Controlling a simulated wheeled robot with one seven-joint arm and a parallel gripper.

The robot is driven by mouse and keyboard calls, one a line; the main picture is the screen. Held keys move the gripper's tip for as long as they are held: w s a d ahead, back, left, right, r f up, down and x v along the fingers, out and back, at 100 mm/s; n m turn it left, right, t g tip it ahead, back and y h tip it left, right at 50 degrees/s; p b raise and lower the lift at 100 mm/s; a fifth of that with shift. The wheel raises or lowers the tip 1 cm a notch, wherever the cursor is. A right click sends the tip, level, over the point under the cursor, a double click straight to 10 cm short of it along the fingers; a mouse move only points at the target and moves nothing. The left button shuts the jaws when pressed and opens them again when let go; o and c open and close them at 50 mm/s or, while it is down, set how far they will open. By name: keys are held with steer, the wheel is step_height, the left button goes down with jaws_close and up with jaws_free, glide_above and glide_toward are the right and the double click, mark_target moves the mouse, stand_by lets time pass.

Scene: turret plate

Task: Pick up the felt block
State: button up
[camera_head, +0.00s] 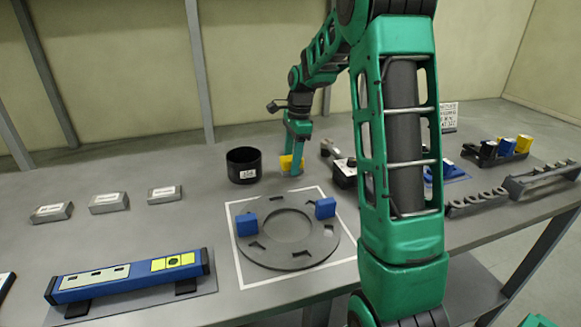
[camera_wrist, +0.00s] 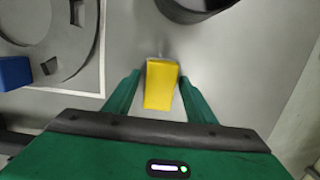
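A yellow block with a thin grey edge, apparently the felt block (camera_wrist: 162,85), stands on the grey table in the wrist view. In the head view the yellow block (camera_head: 286,163) shows behind the turret plate, partly hidden by my gripper (camera_head: 294,166). In the wrist view my gripper (camera_wrist: 159,80) is open, with one green finger on each side of the block. A gap shows at the left finger; the right finger is very close, and I cannot tell whether it touches.
A black cup (camera_head: 243,168) stands just left of the block. The grey ring-shaped turret plate (camera_head: 262,262) with two blue blocks lies in front, inside a white outline. A blue level (camera_head: 130,278) lies front left. Grey racks (camera_head: 540,182) stand at right.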

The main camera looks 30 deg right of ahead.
mark_target(291, 157)
steer(key=c, duration=0.8)
steer(key=shift+c, duration=0.2)
steer(key=shift+r, duration=0.2)
steer(key=shift+r, duration=0.6)
step_height(291, 157, up, 2)
steer(key=shift+r, duration=0.25)
steer(key=s+a+r, duration=0.3)
steer(key=a+r, duration=0.4)
steer(key=a, duration=0.4)
steer(key=shift+a, duration=0.15)
